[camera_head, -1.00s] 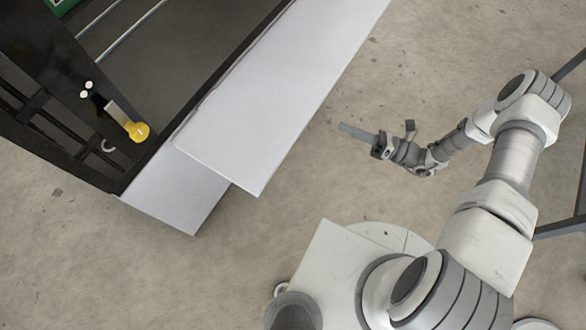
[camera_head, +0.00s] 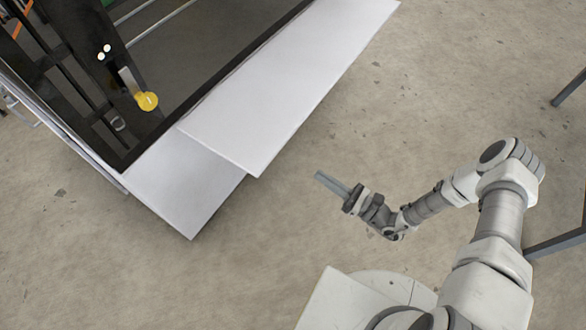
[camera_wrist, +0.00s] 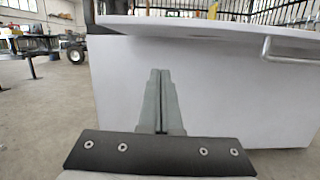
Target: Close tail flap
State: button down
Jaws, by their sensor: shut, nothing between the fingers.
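The tail flap (camera_head: 290,85) is a long white panel standing out flat from the edge of a dark frame, in the upper middle of the head view. A second white panel (camera_head: 185,185) lies lower, beneath the flap's near end; a white face (camera_wrist: 230,90) fills the wrist view's middle. My gripper (camera_head: 320,178) is shut and empty, to the right of and apart from the panels. Its fingers (camera_wrist: 159,85) point toward the white face.
Dark metal legs (camera_head: 570,88) stand at the right edge. Bare concrete floor (camera_head: 290,240) lies between the panels and my arm.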

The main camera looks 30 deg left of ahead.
jog(key=a+r+b, duration=0.2)
jog(key=a+r, duration=0.3)
jog(key=a, duration=0.4)
jog(key=shift+s+a+r+n+b, duration=0.2)
jog(key=shift+s+a+n+b, duration=0.1)
jog(key=shift+s+a, duration=0.1)
jog(key=shift+r, duration=0.15)
